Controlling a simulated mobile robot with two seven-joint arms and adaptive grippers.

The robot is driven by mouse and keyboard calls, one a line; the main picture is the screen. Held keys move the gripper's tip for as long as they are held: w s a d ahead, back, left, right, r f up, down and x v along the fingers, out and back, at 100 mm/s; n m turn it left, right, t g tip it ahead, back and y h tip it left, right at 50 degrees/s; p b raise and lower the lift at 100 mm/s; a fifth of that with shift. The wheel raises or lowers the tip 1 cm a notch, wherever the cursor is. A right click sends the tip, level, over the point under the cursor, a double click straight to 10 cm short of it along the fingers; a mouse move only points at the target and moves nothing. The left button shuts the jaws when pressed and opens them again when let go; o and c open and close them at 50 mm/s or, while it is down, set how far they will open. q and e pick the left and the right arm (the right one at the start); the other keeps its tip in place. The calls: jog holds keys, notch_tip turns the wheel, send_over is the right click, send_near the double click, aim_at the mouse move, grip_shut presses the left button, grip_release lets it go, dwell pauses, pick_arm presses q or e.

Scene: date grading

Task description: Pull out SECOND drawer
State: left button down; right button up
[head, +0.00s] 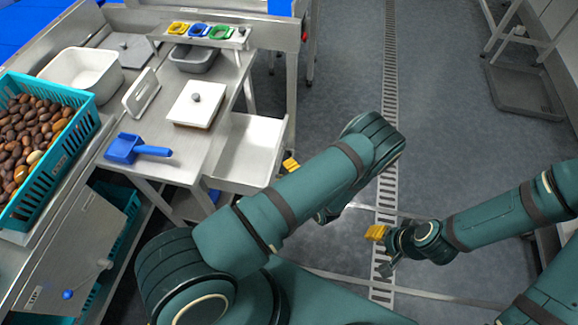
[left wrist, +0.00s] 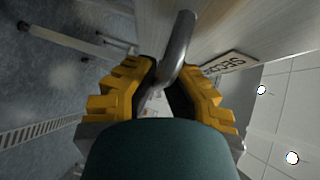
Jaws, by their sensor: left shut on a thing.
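In the left wrist view, a drawer front (left wrist: 246,30) carries a plate (left wrist: 230,66) reading "SECO…", its end cut off by the viewing angle. A grey bent bar handle (left wrist: 178,48) runs down between the yellow fingers of my left gripper (left wrist: 167,82), which is shut on it. In the head view, only a yellow bit of my left gripper (head: 290,164) shows past my arm, which hides the handle. My right gripper (head: 380,248) is small and far from the table, over the floor; its jaw opening is unclear.
A pale open-topped piece (head: 245,150) juts from the steel table's right side; I cannot tell if it is the drawer. A teal crate (head: 62,160) of dates, a blue scoop (head: 125,148) and a white tub (head: 85,70) stand left.

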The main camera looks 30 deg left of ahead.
pick_arm(q)
jog(key=shift+w, duration=0.15)
jog(key=c, duration=1)
grip_release()
jog(key=v, duration=0.7)
jog(key=shift+s+d, duration=0.2)
jog(key=shift+d, duration=0.1)
